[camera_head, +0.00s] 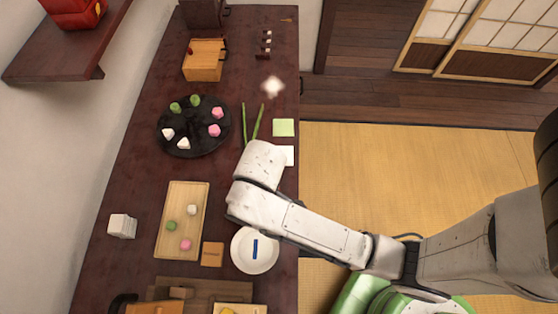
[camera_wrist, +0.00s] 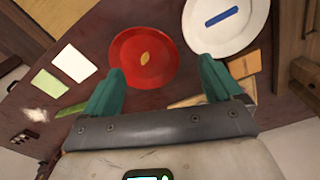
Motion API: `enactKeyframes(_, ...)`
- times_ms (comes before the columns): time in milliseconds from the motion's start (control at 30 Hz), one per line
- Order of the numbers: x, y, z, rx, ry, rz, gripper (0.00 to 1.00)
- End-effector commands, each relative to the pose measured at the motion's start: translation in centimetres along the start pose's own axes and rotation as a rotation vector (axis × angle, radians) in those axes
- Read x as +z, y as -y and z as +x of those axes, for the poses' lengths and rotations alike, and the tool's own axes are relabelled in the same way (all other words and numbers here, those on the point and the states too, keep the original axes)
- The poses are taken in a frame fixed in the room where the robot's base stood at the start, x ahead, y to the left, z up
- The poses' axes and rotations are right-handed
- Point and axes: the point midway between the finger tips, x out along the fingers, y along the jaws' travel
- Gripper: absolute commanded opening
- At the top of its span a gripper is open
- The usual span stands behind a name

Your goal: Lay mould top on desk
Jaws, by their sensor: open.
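The dark brown desk (camera_head: 135,190) runs along the wall in the head view. In the wrist view, my gripper (camera_wrist: 160,68) has two teal fingers spread apart over the desk, with nothing clearly held between them. A red dish (camera_wrist: 143,42) with a small yellow piece lies beyond the fingertips. In the head view the fingers are hidden behind my arm. I cannot tell which thing is the mould top; a small wooden piece (camera_head: 178,293) lies near the bottom edge of the head view. Light wood (camera_wrist: 245,66) shows beside the right finger in the wrist view.
A white plate (camera_head: 255,250) with a blue piece stands near the desk's right edge. A wooden tray (camera_head: 180,218) and a black round plate (camera_head: 183,110) hold small sweets. A white block (camera_head: 122,226) stands at the left. Green stalks (camera_head: 252,122) lie near my arm.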

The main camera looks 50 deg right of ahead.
Motion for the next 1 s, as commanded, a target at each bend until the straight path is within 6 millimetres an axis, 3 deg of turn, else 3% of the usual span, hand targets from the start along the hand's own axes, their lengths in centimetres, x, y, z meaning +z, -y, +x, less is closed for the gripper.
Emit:
enactKeyframes(33,2.5,-2.2,-0.1,0.004,-0.004,0.071,0.92)
enactKeyframes(100,5.2,-4.1,-0.5,0.010,-0.013,0.144,0.92)
enactKeyframes(300,10.2,-6.6,-1.5,0.021,-0.034,0.277,0.92)
enactKeyframes(433,11.1,-6.9,-1.8,0.024,-0.039,0.302,0.92)
enactKeyframes(1000,11.1,-6.9,-1.4,0.024,-0.039,0.302,0.92)
